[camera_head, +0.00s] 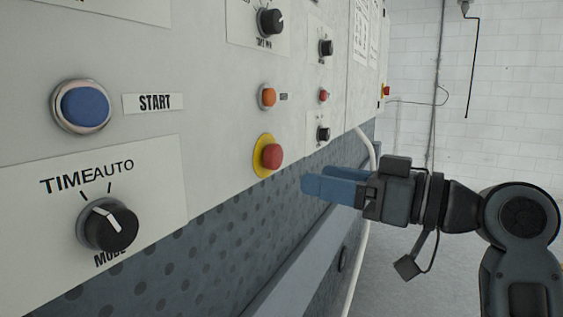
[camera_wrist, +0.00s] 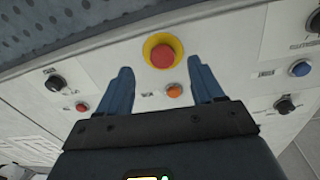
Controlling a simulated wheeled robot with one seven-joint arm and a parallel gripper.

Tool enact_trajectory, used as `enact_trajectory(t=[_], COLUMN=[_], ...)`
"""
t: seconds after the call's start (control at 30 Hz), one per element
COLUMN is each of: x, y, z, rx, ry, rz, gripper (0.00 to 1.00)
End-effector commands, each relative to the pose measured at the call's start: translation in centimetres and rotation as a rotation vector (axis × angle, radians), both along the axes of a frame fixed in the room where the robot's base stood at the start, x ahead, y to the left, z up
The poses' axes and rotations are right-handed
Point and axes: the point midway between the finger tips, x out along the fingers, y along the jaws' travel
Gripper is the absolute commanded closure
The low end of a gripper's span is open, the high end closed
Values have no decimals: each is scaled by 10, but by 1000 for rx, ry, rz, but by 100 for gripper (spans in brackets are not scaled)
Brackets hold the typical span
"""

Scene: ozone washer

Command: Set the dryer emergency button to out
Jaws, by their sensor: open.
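The dryer emergency button is a red mushroom button (camera_head: 271,156) on a yellow round base, low on the light grey panel in the head view. It also shows in the wrist view (camera_wrist: 162,56), at the top centre, beyond the fingertips. I cannot tell whether it is pressed in or out. My gripper (camera_head: 308,186) has blue fingers and is just right of and a little below the button in the head view, apart from it. In the wrist view my gripper (camera_wrist: 160,72) is open and empty, one finger to each side of the button's line.
An orange button (camera_head: 268,96) sits above the emergency button, with a small red button (camera_head: 323,96) and black knobs (camera_head: 323,133) to its right. A blue START button (camera_head: 86,106) and a mode knob (camera_head: 108,226) are at left. A pale hose (camera_head: 366,150) runs behind my gripper.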

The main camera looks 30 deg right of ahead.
Motion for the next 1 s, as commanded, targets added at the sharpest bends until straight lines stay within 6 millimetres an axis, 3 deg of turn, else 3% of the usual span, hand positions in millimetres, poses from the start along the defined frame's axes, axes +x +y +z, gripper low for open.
enact_trajectory(t=[0.13, 0.33, 0.73, 1.0], x=[-4, 0, 46, 58], y=[-2, 3, 36, 45], z=[19, 26, 27, 25], rx=[-71, -96, -94, -95], ry=[-29, -34, -34, -34], rz=[50, 72, 69, 67], gripper=[33, 33, 33, 33])
